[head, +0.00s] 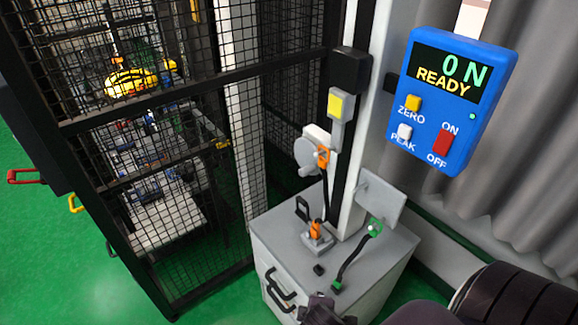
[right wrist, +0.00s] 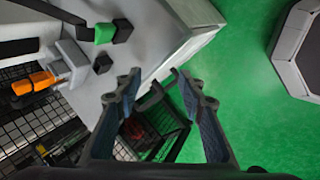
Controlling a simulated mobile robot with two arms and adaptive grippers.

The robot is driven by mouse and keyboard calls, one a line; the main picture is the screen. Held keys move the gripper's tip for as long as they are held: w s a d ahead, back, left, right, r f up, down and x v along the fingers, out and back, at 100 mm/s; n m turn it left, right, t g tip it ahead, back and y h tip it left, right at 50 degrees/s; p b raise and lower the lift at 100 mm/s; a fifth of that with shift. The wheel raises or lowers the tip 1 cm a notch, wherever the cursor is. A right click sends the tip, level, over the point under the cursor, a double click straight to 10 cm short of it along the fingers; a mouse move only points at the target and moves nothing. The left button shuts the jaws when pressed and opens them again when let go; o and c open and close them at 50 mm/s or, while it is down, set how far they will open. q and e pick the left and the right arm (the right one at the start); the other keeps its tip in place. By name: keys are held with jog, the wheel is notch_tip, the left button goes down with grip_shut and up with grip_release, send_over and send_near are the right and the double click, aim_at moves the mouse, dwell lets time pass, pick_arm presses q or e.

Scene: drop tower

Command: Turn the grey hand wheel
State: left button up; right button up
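The grey hand wheel (head: 306,156) is a light grey disc on the post beside the cage, above the grey cabinet. An orange part (head: 323,157) sits at its right side in the head view. My right gripper (head: 326,306) is low at the front of the cabinet, well below the wheel and apart from it. In the right wrist view its two fingers (right wrist: 157,78) are spread with nothing held between them. The wheel cannot be made out in the right wrist view. My left gripper is not in view.
The grey cabinet (head: 283,244) carries an orange lever (head: 316,232), a black cable with green plugs (head: 337,286) and black front handles (head: 276,287). A mesh cage (head: 190,190) stands left. A blue display box (head: 450,98) reads "0 N READY". Green floor is clear at front left.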

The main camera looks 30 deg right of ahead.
jog(key=w+d+r+n+t+h, duration=0.2)
jog(key=w+d+r+n+h, duration=0.2)
jog(key=w+d+r+n, duration=0.35)
jog(key=n+t+h+p, duration=0.2)
jog(key=n+t+h, duration=0.45)
jog(key=n, duration=2.15)
send_near(305, 171)
jog(key=w+d+t+y, duration=0.1)
jog(key=w+d+y, duration=0.1)
jog(key=d, duration=0.1)
jog(key=shift+d+f+t, duration=0.15)
jog(key=shift+f+t, duration=0.15)
jog(key=shift+t, duration=0.05)
jog(key=p+x, duration=0.1)
jog(key=x, duration=0.6)
jog(key=shift+w+d, duration=0.15)
jog(key=shift+d, duration=0.1)
jog(key=shift+c, duration=0.5)
